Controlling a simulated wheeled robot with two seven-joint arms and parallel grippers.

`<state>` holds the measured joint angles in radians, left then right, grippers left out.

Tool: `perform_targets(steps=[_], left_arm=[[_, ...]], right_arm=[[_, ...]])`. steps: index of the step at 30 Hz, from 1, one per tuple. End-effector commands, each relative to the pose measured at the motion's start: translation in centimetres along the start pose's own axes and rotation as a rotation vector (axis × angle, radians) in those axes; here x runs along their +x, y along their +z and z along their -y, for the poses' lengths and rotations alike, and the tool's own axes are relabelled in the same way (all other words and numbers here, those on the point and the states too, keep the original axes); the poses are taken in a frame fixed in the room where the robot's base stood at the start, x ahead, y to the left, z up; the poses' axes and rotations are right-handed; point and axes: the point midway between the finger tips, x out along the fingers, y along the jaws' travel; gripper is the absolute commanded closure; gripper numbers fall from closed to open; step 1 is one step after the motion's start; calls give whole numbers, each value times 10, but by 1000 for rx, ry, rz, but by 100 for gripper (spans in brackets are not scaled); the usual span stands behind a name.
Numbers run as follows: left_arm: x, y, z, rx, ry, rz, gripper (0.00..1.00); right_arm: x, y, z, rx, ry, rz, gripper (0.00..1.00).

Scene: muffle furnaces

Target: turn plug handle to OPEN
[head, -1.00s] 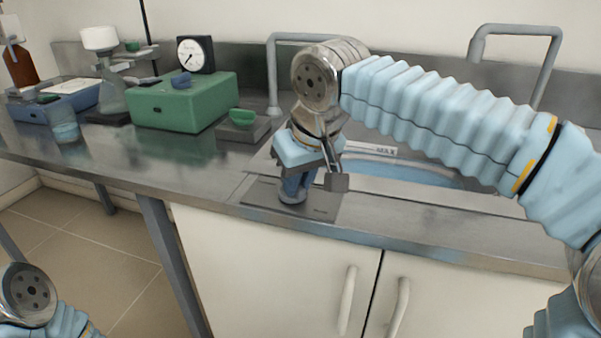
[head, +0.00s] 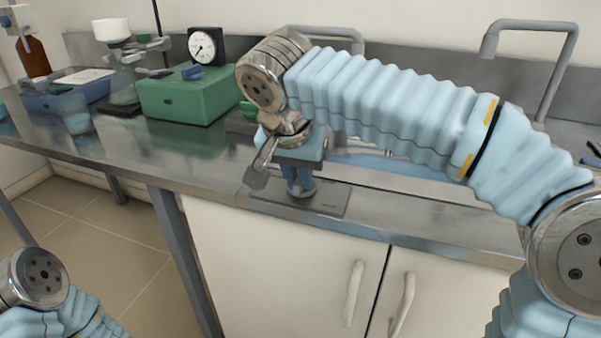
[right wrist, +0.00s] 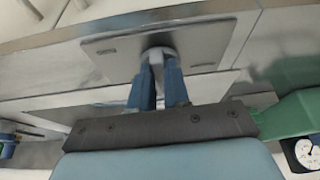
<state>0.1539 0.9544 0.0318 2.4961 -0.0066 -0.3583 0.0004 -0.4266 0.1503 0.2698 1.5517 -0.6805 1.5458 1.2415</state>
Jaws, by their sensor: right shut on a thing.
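The plug handle (right wrist: 158,53) is a small pale grey knob on a flat metal plate (head: 328,203) at the counter's front edge. The plate also shows in the right wrist view (right wrist: 205,45), with small markings too blurred to read. My right gripper (head: 299,187) points down over the plate, its blue fingers shut on the handle. In the right wrist view the two fingers (right wrist: 157,80) close around the knob and hide part of it. The handle's exact angle is hard to tell. My left gripper is out of view; only part of its arm shows at lower left.
Behind the plate is a sink (head: 375,162), partly hidden by my right arm, with a grey tap (head: 530,60) at right. Left on the counter stand a green box (head: 188,98) with a dial gauge (head: 204,46), a flask (head: 122,85) and a brown bottle (head: 34,58). White cupboards are below.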

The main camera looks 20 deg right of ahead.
Motion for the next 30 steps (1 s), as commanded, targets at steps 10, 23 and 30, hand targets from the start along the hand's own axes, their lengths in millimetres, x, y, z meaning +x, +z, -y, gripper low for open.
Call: perform_targets(steps=[10,23,30], left_arm=[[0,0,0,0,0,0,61],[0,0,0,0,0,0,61],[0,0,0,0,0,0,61]], right_arm=[[0,0,1,53,20,-1,100],[0,0,1,53,21,0,69],[0,0,1,52,21,1,58]])
